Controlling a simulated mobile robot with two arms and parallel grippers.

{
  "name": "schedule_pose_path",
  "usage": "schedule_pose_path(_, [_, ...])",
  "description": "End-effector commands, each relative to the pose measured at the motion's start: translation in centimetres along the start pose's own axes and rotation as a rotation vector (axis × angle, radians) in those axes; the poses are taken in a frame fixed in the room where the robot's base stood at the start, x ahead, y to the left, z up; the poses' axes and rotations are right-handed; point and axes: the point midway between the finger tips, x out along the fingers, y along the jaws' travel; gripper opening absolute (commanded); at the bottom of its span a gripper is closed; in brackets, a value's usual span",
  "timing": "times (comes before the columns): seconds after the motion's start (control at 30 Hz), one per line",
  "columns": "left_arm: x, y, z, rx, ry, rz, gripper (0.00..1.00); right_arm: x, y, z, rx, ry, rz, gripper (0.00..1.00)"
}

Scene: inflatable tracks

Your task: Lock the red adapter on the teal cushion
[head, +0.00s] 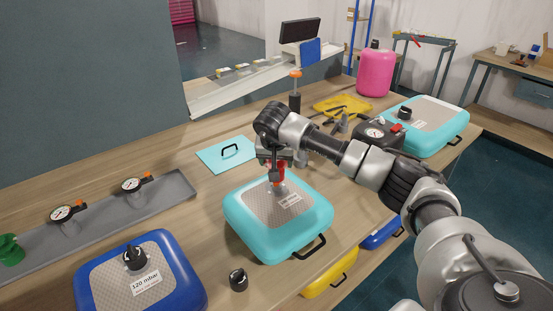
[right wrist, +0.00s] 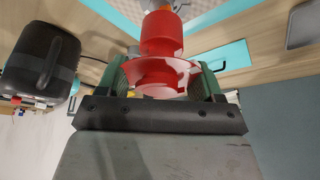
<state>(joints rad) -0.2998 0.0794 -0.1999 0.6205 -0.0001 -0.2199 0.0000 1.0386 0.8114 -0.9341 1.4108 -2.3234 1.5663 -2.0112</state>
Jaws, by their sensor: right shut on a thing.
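The teal cushion (head: 240,222) lies on the wooden table in the middle of the head view, with a grey patch and a label on top. The red adapter (head: 280,169) stands upright at the valve in the patch's upper part. In the right wrist view the red adapter (right wrist: 162,45) sits between the finger pads. My right gripper (head: 275,178) is shut on it from above; it also shows in the right wrist view (right wrist: 160,80). Whether the adapter is seated on the valve cannot be told. My left gripper is not in view.
A blue cushion (head: 90,295) with a black cap and a 120 mbar label lies at the front left. A loose black cap (head: 238,279) lies between the cushions. A grey tray (head: 100,222) holds two gauges. A second teal cushion (head: 452,118) lies at the back right.

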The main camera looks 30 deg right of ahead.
Motion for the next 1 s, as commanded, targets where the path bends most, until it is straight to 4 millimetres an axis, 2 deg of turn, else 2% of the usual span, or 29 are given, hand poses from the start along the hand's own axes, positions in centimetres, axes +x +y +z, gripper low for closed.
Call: schedule_pose_path(1.0, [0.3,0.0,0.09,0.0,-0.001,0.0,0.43,0.47,-0.02,0.2,0.0,0.0,0.0,0.42])
